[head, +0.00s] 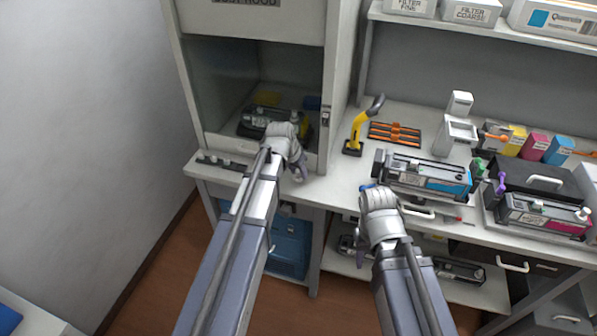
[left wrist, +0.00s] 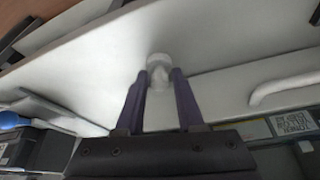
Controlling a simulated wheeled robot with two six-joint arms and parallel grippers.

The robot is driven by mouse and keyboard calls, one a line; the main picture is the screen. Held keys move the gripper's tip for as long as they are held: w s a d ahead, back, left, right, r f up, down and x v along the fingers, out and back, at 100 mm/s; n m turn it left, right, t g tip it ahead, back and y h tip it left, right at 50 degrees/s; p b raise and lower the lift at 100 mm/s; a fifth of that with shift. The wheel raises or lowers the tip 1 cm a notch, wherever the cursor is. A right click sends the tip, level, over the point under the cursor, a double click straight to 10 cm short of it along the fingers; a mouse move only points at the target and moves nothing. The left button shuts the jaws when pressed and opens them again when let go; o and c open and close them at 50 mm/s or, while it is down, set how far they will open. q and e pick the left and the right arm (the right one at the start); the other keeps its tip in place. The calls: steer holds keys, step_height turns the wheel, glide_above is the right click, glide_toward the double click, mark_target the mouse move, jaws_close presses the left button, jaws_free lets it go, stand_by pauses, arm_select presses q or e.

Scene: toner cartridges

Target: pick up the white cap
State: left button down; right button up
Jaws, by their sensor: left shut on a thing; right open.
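The white cap (left wrist: 159,66) is a small round piece between the two purple fingers of my left gripper (left wrist: 161,78) in the left wrist view. The fingers are shut on its sides near the tips. White bench surface lies behind it; I cannot tell if the cap touches it. In the head view my left gripper (head: 300,176) is at the front edge of the bench, just right of the hood opening, and the cap cannot be made out there. My right gripper (head: 368,188) is open, in front of the cyan-labelled toner cartridge (head: 428,175).
A dust hood (head: 252,28) holds a dark cartridge (head: 262,122) with yellow. A yellow-and-black tool (head: 355,135) stands beside an orange rack (head: 394,133). A magenta-labelled cartridge (head: 545,216) sits on the right. A blue crate (head: 290,250) is below the bench.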

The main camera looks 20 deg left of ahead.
arm_select(q)
step_height(320, 180, up, 8)
steer(key=p, duration=0.7)
steer(key=shift+r, duration=0.1)
steer(key=shift+d, duration=0.15)
